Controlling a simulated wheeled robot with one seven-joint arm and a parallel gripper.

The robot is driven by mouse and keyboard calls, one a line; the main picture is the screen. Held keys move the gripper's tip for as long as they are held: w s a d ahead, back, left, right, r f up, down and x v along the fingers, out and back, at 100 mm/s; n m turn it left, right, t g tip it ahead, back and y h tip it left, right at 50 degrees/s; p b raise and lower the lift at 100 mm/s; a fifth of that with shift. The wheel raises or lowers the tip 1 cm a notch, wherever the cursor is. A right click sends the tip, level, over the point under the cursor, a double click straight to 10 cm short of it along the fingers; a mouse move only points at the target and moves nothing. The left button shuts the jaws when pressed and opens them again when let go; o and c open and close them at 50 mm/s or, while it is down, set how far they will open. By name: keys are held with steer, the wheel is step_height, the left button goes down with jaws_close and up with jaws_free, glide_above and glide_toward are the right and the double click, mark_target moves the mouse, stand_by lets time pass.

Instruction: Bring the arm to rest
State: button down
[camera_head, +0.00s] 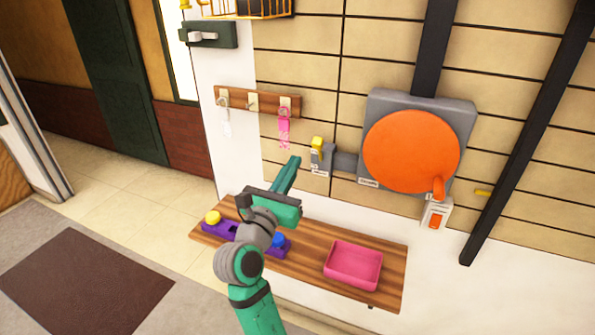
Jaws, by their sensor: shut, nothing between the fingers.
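My green and grey arm rises from the bottom of the head view, bent at the wrist above a wooden shelf (310,245). The arm hides part of the purple base on the shelf.
The shelf bears a pink tray (353,265), a yellow knob (212,217) and a blue knob (278,240). A hook rack (258,103) holds a pink tag (284,130). An orange disc (411,150) is on the wall at right. Open floor (120,195) lies left.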

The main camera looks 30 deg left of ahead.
steer(key=s+d+f+m+g, duration=0.1)
steer(key=s+d+f+m, duration=0.35)
steer(key=f, duration=0.55)
steer(key=s+d+f+m+g, duration=0.1)
steer(key=s+d+f+m, duration=0.2)
steer(key=d+f+m, duration=0.45)
steer(key=s+d+f+m+g, duration=0.2)
steer(key=s+f+m, duration=0.15)
steer(key=f, duration=0.85)
steer(key=s+d+f+m, duration=0.3)
steer(key=s+d+m, duration=0.2)
steer(key=s, duration=0.1)
steer(key=s+d+f+m, duration=0.4)
steer(key=s+d+m, duration=0.1)
steer(key=s, duration=0.2)
steer(key=s+d+m+h, duration=0.1)
steer(key=s+d+m, duration=0.3)
steer(key=s+m, duration=0.2)
steer(key=s+d+r+m+g+h, duration=0.1)
steer(key=s+d+m+h, duration=0.1)
steer(key=s+d+m, duration=0.3)
steer(key=s+m, duration=0.1)
steer(key=s, duration=0.3)
steer(key=shift+s+d+r, duration=0.15)
steer(key=shift+s+r, duration=0.15)
steer(key=shift+s, duration=0.05)
